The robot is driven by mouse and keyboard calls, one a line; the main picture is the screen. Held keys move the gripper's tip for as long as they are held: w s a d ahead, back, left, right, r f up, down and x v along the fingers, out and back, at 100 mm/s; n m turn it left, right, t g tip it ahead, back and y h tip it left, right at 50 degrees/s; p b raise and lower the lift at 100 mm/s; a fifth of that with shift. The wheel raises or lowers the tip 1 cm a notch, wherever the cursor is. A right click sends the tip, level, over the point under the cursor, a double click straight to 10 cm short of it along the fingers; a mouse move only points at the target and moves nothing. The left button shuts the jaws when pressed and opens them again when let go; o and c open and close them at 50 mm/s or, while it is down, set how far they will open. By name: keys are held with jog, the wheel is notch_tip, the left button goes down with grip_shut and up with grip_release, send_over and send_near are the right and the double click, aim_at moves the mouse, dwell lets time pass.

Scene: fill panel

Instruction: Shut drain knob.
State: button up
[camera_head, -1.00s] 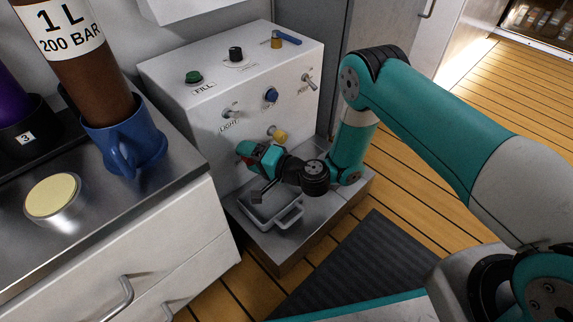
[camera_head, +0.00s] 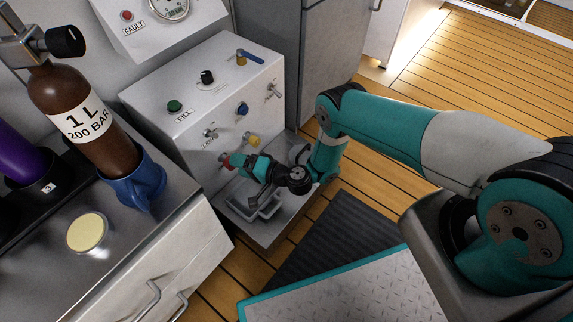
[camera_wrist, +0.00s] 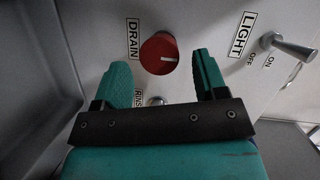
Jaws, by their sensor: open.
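The red drain knob (camera_wrist: 158,53) sits on the white panel beside the DRAIN label in the wrist view. It is round with a white mark on its edge. My gripper (camera_wrist: 162,82) is open, its two teal fingers apart, with the knob just beyond and between the fingertips. I cannot tell whether they touch it. In the head view the knob (camera_head: 227,160) shows as a small red patch at the panel front, partly hidden by my gripper (camera_head: 236,164).
The light switch (camera_wrist: 290,46) is right of the knob in the wrist view. In the head view a yellow knob (camera_head: 254,140) and a blue knob (camera_head: 243,109) are close by. A grey tray (camera_head: 265,207) lies below my gripper. A dark mat (camera_head: 318,243) covers the floor in front.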

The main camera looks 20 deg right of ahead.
jog(key=p+v, duration=1.3)
jog(key=v, duration=0.1)
jog(key=shift+a, duration=0.1)
